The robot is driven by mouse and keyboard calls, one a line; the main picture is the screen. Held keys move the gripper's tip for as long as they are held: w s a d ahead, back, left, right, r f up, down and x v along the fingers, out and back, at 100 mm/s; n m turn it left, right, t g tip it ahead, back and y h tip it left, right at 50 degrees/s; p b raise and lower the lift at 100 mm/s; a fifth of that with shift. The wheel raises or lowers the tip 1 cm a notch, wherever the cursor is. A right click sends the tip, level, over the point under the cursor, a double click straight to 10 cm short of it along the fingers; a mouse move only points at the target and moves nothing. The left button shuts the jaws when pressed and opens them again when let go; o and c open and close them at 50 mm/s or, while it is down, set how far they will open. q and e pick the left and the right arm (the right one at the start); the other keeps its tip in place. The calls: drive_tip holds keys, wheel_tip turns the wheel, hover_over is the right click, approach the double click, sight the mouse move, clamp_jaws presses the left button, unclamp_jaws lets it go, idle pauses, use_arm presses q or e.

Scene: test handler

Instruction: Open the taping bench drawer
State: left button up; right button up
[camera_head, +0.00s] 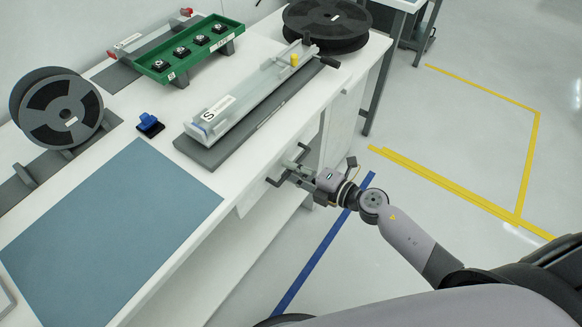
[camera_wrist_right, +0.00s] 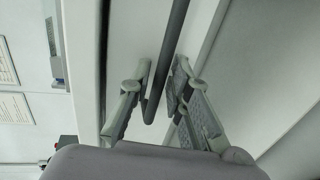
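The taping bench (camera_head: 165,225) is a white table on the left in the head view. Its white drawer front (camera_head: 252,197) is under the near edge and looks closed. A dark bar handle (camera_head: 273,182) stands out from it. My right gripper (camera_head: 293,167) is at the handle. In the right wrist view the handle (camera_wrist_right: 172,55) passes between the two fingers of the right gripper (camera_wrist_right: 162,85). The fingers are apart, with a visible gap on the left side of the bar; contact on the right side is unclear. My left gripper is out of view.
On the bench are a blue-grey mat (camera_head: 110,235), a long taping fixture (camera_head: 250,100), a green tray (camera_head: 190,52), a blue tape dispenser (camera_head: 149,125) and reels (camera_head: 62,110). The floor right of the bench is open, with blue (camera_head: 325,245) and yellow lines (camera_head: 460,188).

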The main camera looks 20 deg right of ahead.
drive_tip(key=shift+w+a+f, duration=0.1)
drive_tip(key=shift+w+a, duration=0.15)
drive_tip(key=shift+w, duration=0.05)
drive_tip(key=shift+c, duration=0.3)
clamp_jaws()
idle(0.3)
